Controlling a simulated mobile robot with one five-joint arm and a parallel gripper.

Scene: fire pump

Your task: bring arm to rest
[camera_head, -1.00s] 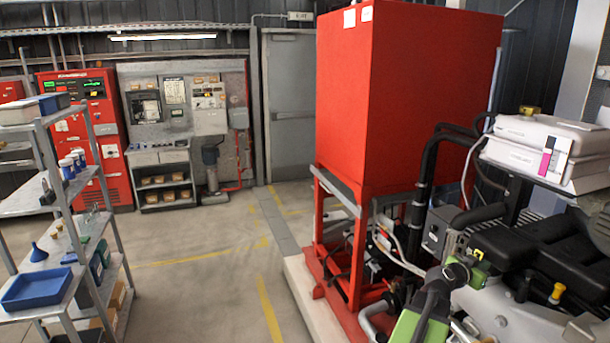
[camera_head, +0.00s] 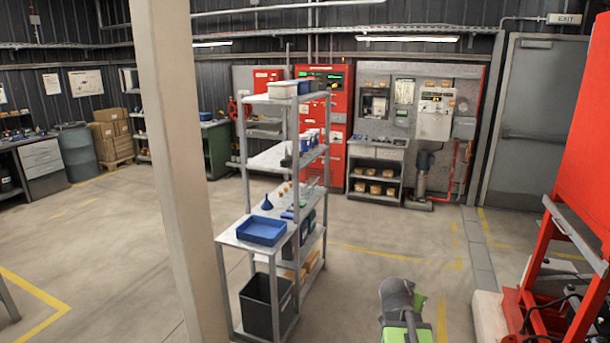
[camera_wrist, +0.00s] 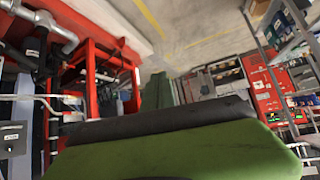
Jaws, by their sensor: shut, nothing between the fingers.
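My arm's end shows at the bottom of the head view, right of centre, in green and dark grey. My gripper (camera_head: 397,290) is shut and empty, held over open floor between the shelf rack and the red pump frame, touching nothing that I can see. Its fingertips are hard to make out from behind. In the wrist view a large green and black part of my own arm fills the lower middle, and the room appears tilted behind it.
A grey shelf rack (camera_head: 247,240) with a blue tray (camera_head: 262,231) stands left of my arm. A pale post (camera_head: 178,170) is nearer on the left. The red pump frame (camera_head: 560,235) stands at right. Concrete floor (camera_head: 385,230) is clear ahead, towards the control panels (camera_head: 415,110).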

